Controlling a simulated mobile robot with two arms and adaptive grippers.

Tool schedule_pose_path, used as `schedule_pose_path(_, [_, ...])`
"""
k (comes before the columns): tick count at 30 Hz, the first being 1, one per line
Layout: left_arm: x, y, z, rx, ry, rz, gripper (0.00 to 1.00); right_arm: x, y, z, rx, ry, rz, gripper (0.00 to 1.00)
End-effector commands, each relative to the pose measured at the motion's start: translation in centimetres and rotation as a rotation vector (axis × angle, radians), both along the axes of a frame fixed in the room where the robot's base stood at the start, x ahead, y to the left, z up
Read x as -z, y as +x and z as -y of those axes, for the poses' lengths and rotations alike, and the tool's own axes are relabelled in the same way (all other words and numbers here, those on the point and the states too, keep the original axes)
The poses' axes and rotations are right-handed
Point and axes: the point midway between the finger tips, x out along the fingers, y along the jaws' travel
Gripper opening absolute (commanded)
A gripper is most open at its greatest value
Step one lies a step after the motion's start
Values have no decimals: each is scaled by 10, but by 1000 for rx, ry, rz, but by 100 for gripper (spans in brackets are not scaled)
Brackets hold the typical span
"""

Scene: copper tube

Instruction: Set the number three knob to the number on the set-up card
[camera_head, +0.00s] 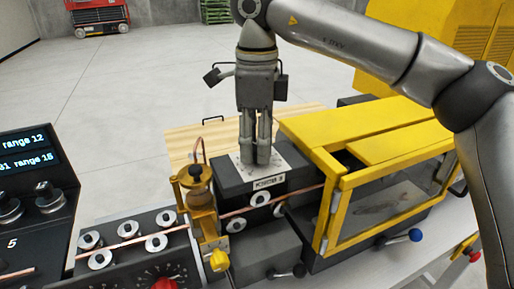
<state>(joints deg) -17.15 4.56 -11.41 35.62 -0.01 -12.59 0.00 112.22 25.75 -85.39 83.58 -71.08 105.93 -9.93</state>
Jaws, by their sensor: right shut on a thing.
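My right gripper (256,150) points straight down onto the top of a dark block (233,176) in the middle of the head view. Its fingers are closed together over a white plate (276,162) on the block's top. The thing between the fingers, seemingly a knob, is hidden by them. The label (268,183) on the block's front edge is too small to read surely. The plate's markings are mostly covered, so no setting can be read. I cannot make out the set-up card. My left gripper is not in view.
A copper tube (240,212) runs through rollers on the block. A brass unit (197,195) stands left of the block, and a yellow guard (334,205) stands close on the right. A control panel (35,195) with knobs and a display is at the left edge. A wooden board (185,140) lies behind.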

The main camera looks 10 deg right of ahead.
Motion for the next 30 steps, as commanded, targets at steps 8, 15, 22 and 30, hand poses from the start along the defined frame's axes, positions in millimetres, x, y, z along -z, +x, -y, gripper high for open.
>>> schedule_pose_path(8, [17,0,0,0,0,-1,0,3,1,1,265,0,1,14])
schedule_pose_path(15, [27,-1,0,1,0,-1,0,2,2,1,492,0,0,14])
schedule_pose_path(22, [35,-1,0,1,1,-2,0,2,2,2,696,0,0,14])
schedule_pose_path(30, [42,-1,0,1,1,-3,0,1,3,2,880,1,0,14])
